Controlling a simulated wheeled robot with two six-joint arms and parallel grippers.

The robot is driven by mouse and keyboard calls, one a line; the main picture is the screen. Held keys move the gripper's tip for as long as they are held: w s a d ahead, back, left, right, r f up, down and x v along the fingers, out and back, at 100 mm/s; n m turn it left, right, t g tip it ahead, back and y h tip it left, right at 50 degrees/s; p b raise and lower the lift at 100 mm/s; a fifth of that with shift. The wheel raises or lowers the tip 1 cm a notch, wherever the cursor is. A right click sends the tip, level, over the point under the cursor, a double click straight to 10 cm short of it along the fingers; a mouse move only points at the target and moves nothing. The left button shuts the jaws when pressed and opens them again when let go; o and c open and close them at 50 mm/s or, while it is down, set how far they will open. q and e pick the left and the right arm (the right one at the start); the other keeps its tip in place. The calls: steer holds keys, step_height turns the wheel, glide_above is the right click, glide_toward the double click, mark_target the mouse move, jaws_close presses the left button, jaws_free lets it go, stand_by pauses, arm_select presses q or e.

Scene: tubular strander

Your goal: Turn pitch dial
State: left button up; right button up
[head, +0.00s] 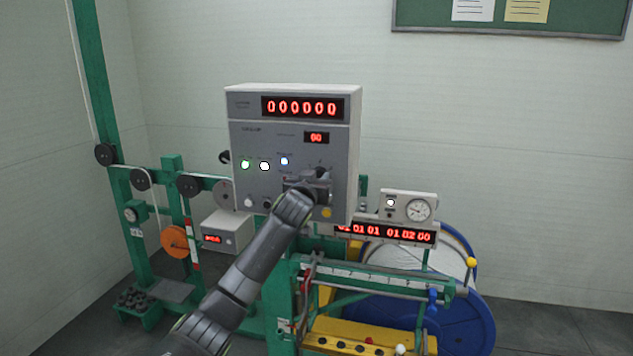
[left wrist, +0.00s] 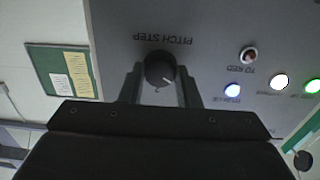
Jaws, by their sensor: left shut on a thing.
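The pitch dial (left wrist: 160,69) is a round black knob with a light pointer line, under the upside-down label "PITCH STEP" in the left wrist view. It sits on the front of a grey control box (head: 243,138). My left gripper (left wrist: 160,88) is at the dial, one finger on each side, shut on it. In the head view my left gripper (head: 316,182) covers most of the dial. The box's large red display (head: 301,107) reads 000000, and a smaller red display (head: 316,138) seems to read 60. My right gripper is not in view.
Lit green, white and blue buttons (head: 284,161) are left of the dial. A yellow knob (head: 327,212) is below my gripper. A clock unit (head: 418,209), a long red display (head: 388,232) and a blue-rimmed reel (head: 470,310) stand lower right. Green frames with pulleys (head: 188,185) are left.

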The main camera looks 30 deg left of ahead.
arm_select(q)
steer(key=shift+f, duration=0.1)
stand_by(0.3)
steer(key=o, duration=1)
steer(key=shift+c, duration=0.2)
steer(key=shift+s, duration=0.1)
steer(key=b+v, duration=0.4)
steer(key=v, duration=1.3)
steer(key=shift+d, duration=0.1)
